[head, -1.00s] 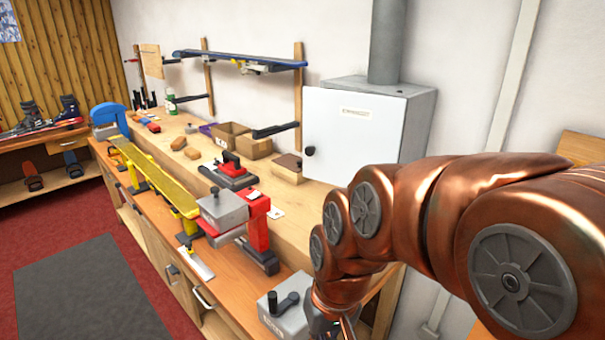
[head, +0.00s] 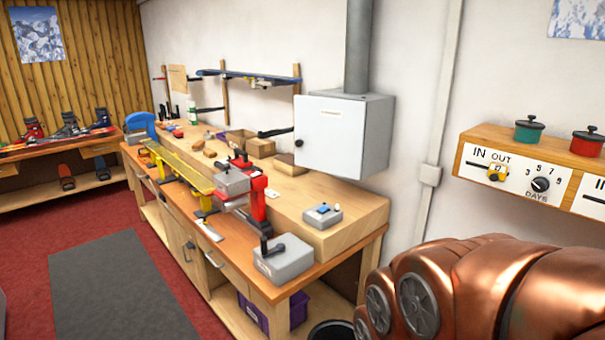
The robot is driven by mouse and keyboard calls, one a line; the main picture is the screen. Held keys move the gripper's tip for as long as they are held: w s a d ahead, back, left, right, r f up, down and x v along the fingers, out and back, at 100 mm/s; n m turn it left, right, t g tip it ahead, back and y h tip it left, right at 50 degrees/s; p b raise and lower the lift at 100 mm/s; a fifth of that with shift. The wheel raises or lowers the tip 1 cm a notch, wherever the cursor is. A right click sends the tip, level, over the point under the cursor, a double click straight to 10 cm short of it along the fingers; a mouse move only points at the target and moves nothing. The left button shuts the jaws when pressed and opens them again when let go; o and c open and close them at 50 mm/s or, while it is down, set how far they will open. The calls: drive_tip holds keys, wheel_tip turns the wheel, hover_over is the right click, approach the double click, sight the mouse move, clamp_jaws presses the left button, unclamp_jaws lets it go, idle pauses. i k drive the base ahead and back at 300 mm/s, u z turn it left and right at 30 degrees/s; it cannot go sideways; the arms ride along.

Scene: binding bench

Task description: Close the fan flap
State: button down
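A white metal box (head: 375,138) hangs on the wall above the bench, with a grey duct rising from its top. Its front panel (head: 325,137) is pale, with a small label whose text is too small to read and a black knob (head: 298,142) at its left edge. The panel looks flush with the box, but I cannot tell if it is fully shut. No part is clearly marked as the fan flap. My copper arm fills the lower right. My gripper is outside the picture.
A wooden workbench (head: 350,205) runs below the box, carrying a yellow ski, red vise, grey clamp blocks and a small device (head: 322,214). A wall panel (head: 530,160) with IN/OUT and DAYS controls holds two pots at right. The dark floor mat (head: 105,285) is clear.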

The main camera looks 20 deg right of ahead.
sight(329, 134)
drive_tip(key=u, duration=1)
drive_tip(key=i, duration=1.4)
drive_tip(key=z, duration=0.6)
drive_tip(key=i, duration=0.7)
drive_tip(key=z, duration=0.5)
